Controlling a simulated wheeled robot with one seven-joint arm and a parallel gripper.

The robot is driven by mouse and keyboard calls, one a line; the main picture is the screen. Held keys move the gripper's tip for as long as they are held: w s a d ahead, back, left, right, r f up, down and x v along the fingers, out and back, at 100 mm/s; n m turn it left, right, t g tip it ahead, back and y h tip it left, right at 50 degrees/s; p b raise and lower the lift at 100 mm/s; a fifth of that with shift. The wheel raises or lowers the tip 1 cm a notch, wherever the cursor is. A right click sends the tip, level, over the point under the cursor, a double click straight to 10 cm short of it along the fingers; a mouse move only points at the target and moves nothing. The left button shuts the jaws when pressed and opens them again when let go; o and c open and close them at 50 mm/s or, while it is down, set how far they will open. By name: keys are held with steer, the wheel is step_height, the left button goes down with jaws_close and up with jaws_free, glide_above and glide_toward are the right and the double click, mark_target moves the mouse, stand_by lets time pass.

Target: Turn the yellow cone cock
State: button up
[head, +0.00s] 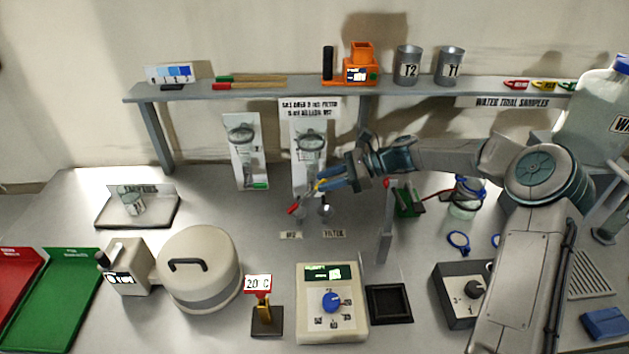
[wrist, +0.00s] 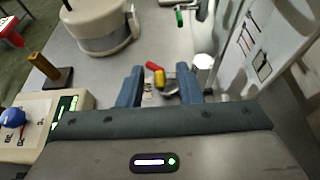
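The yellow cone cock (wrist: 160,78) shows in the wrist view between the two blue fingers of my gripper (wrist: 160,71), with a gap on each side. A red part (wrist: 152,65) lies just beyond it. The fingers are apart and I see no grip on the cock. In the head view, my gripper (head: 326,180) reaches left over the bench, and a bit of yellow (head: 321,184) shows at the fingertips. The red part (head: 293,209) juts out to the lower left of it. A small metallic piece (head: 325,208) is below the fingers. The cock's base is partly hidden.
Two upright instruction panels (head: 247,150) stand behind, under a grey shelf (head: 290,91). A cream round pot (head: 198,268), a 20 C sign (head: 258,284) and a cream box with a blue knob (head: 331,302) stand in front.

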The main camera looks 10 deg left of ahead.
mark_target(319, 183)
steer(key=shift+x, duration=1.85)
jaws_close()
steer(key=shift+w+d+f+y+b, duration=0.1)
steer(key=shift+d+f+y+b, duration=0.1)
steer(key=shift+y+b, duration=0.35)
steer(key=shift+w+d+f+y+b, duration=0.1)
steer(key=shift+d+y+b, duration=0.15)
steer(key=shift+y, duration=0.5)
steer(key=shift+d+f+g+y+b, duration=0.1)
steer(key=shift+d+g+y+b, duration=0.2)
steer(key=shift+y+b, duration=0.45)
steer(key=shift+d+f+g+y+b, duration=0.1)
steer(key=shift+g+y+b, duration=0.35)
steer(key=shift+y, duration=0.5)
steer(key=shift+r, duration=0.1)
